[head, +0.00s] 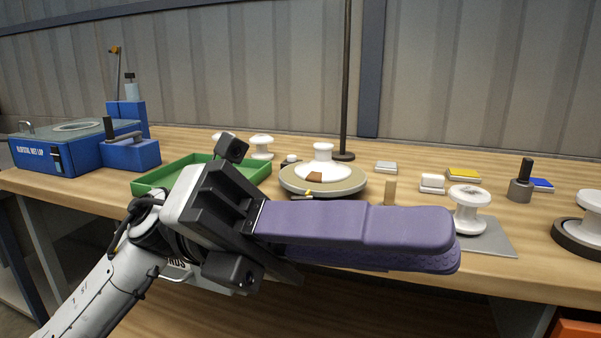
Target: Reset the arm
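My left gripper (452,246) reaches in from the left, in front of the workbench (560,270), with its long purple fingers pointing right. The two fingers overlap in this view, so any gap between them is hard to judge. I see no object between them. My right gripper is not in view. White insulators stand on the bench: one (470,212) on a grey plate (493,243) just beyond the fingertips, and one (590,215) on a dark ring at the right edge.
Behind my gripper are a green tray (150,185) and a round turntable (350,183) with a white piece on it. A blue tester box (85,155) stands at the left. A thin dark pole (346,80) rises at the back. Small blocks lie toward the right.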

